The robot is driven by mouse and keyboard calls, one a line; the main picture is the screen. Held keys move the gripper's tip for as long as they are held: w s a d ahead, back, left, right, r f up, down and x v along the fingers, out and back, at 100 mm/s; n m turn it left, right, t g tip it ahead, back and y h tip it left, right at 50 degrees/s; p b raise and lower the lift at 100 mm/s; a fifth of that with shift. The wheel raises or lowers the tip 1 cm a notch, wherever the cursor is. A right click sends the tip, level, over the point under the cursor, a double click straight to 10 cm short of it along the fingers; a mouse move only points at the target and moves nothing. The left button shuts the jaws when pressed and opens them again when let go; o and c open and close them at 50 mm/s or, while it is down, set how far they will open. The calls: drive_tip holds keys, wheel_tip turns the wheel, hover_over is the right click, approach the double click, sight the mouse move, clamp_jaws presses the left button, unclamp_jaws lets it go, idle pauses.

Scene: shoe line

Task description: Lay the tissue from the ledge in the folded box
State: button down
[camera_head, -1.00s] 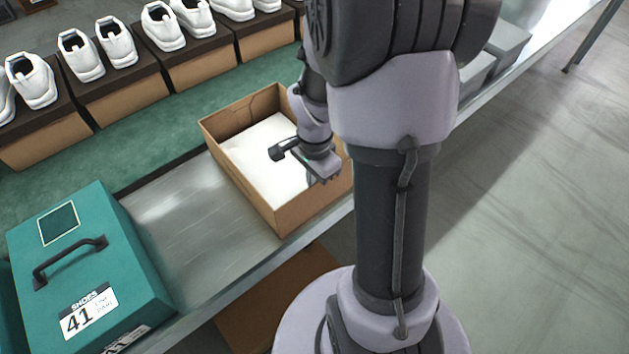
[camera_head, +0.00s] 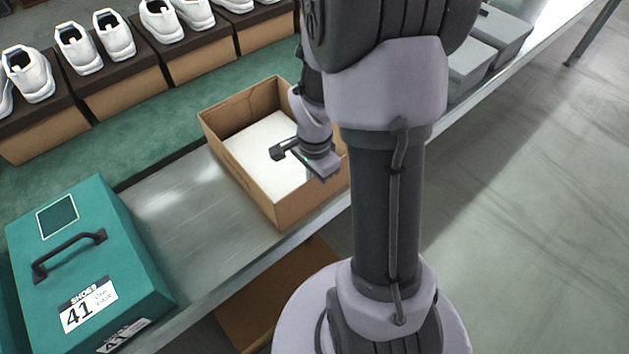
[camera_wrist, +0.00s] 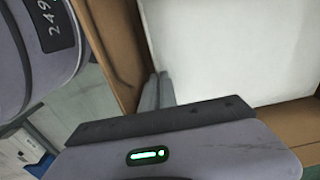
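The white tissue (camera_head: 262,150) lies spread in the open brown folded box (camera_head: 236,181), covering much of the bottom. It fills the upper right of the wrist view (camera_wrist: 230,50) as a smooth white sheet. In the wrist view the two grey fingertips (camera_wrist: 157,91) are close together beside the box wall (camera_wrist: 105,45) and the tissue's edge. No tissue shows between them. The ledge the tissue came from cannot be made out.
A teal shoe box (camera_head: 75,255) with a black handle and a "41" label stands at lower left. Bare metal line surface (camera_head: 195,220) lies between it and the folded box. White shoes (camera_head: 78,47) on brown boxes line the back. Grey boxes (camera_head: 495,45) stand at upper right.

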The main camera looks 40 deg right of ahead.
drive_tip(key=shift+f, duration=0.35)
drive_tip(key=c, duration=1.6)
unclamp_jaws()
drive_tip(key=shift+r, duration=0.1)
